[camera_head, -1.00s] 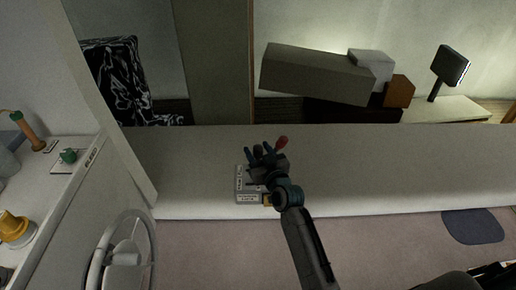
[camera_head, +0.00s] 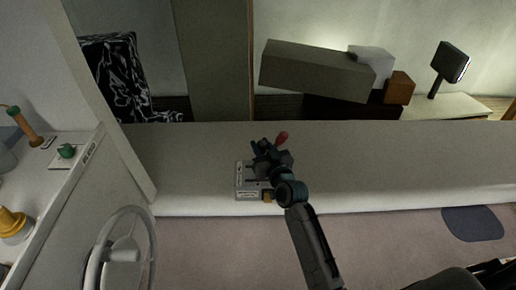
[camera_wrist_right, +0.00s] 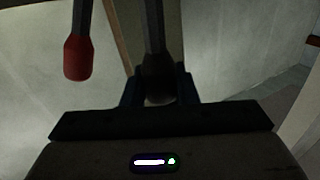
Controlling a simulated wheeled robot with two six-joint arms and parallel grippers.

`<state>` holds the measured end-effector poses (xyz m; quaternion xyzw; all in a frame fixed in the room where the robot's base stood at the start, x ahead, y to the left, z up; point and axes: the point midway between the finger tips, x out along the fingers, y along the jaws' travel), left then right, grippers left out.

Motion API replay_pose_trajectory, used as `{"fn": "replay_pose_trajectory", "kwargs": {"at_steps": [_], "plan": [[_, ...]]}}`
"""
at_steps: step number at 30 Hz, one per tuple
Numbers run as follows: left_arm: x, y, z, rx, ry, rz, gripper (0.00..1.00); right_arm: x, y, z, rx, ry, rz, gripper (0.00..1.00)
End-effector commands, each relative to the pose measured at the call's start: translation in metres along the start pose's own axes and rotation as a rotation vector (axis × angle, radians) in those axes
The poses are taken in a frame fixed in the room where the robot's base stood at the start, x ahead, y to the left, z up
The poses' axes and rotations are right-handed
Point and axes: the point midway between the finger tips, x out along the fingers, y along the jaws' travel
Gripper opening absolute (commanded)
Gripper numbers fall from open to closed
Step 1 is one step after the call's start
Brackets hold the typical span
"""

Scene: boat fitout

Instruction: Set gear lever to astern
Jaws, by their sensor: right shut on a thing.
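A light grey control box (camera_head: 243,190) with printed labels sits on the white ledge, partly hidden by my right arm. Two levers stand at it: one with a red knob (camera_head: 282,136), one with a dark knob. My right gripper (camera_head: 261,150) is over the box, shut on the dark-knobbed lever. In the right wrist view the dark knob (camera_wrist_right: 158,75) is between the two fingers, and the red knob (camera_wrist_right: 78,58) is apart from them to the left. Which printed position the dark lever points at cannot be read. My left gripper is not in view.
A grey steering wheel (camera_head: 122,250) stands at lower left, beside a counter with a green knob (camera_head: 66,151) and a yellow fitting (camera_head: 12,224). The ledge (camera_head: 400,165) is clear to the right of the box. Boxes (camera_head: 318,70) lie behind it.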

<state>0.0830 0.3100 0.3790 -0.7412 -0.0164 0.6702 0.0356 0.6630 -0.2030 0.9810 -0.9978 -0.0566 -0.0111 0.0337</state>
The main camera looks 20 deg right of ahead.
Motion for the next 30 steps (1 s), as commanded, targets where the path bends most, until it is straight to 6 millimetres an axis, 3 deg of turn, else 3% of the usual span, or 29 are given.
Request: {"fn": "replay_pose_trajectory", "kwargs": {"at_steps": [12,18,30], "plan": [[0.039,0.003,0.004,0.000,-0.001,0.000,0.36,-0.020,0.049,0.012,0.256,0.108,0.000,0.00],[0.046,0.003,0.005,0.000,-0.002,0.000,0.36,-0.028,0.067,0.017,0.247,0.105,0.001,0.00],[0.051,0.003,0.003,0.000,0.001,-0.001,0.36,-0.034,0.080,0.025,0.245,0.098,0.002,0.00]]}}
